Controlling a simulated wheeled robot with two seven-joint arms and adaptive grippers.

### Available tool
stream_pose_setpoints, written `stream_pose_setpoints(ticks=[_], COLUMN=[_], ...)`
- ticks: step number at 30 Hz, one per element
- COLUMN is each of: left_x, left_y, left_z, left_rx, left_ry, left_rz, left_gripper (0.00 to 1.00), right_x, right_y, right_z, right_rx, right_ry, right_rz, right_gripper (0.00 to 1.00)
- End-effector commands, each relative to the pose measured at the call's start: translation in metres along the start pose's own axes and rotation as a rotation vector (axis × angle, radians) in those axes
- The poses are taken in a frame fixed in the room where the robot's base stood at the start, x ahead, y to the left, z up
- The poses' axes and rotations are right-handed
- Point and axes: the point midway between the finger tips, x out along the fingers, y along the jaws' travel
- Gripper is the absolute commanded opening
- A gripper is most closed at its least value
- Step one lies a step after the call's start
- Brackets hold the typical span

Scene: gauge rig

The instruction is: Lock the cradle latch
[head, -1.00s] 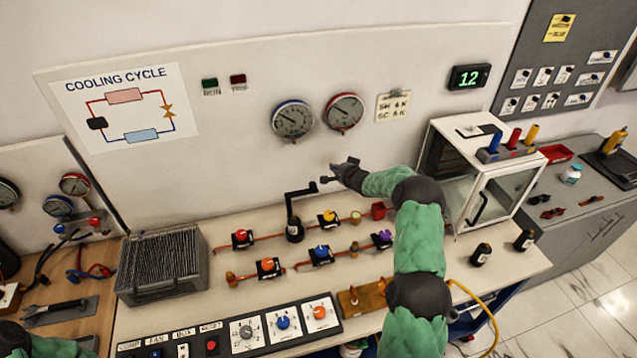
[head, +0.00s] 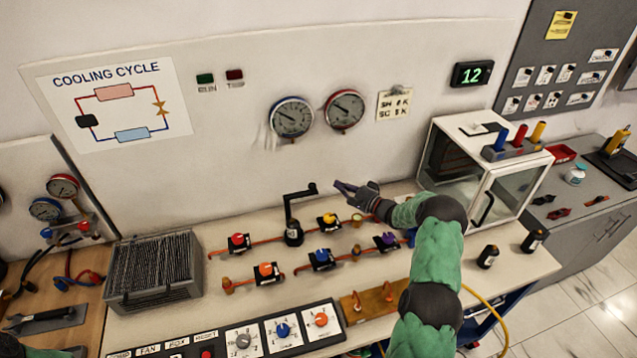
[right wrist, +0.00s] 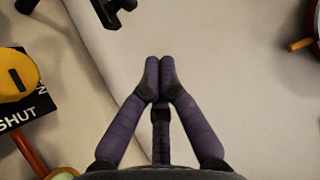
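A black post with a bent arm (head: 293,231), which may be the cradle latch, stands on the bench below the gauges. Its arm rises and points right, ending in a small black knob. I cannot make out a cradle at it. My right gripper (head: 346,188) is just right of that knob, apart from it, pointing left. In the right wrist view its purple fingers (right wrist: 160,80) are together at the tips with nothing visible between them. A black part (right wrist: 114,8) shows at the top edge there. Of my left arm only a sliver shows at bottom left; its gripper is not visible.
A finned grey block (head: 154,268) is left, a glass-sided cabinet (head: 460,165) right. Two gauges (head: 291,117) hang on the panel behind.

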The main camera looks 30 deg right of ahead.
Motion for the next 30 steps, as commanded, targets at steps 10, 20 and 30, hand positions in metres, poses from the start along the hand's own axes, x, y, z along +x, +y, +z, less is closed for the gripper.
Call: stream_pose_setpoints(ticks=[10,20,30], left_x=[0.002,0.007,0.009], left_y=[-0.001,-0.002,-0.003], left_z=[0.000,0.000,0.000], left_rx=[0.000,0.000,0.000], left_ry=[0.000,0.000,0.000], left_rz=[0.000,0.000,0.000], left_gripper=[0.00,0.00,0.00], right_x=[0.014,0.069,0.096], right_y=[0.001,0.001,0.000], right_z=[0.000,0.001,0.005], right_rx=[0.000,-0.002,0.000], right_ry=[0.000,-0.001,0.002], right_rz=[0.001,0.000,0.002], right_gripper=[0.00,0.00,0.00])
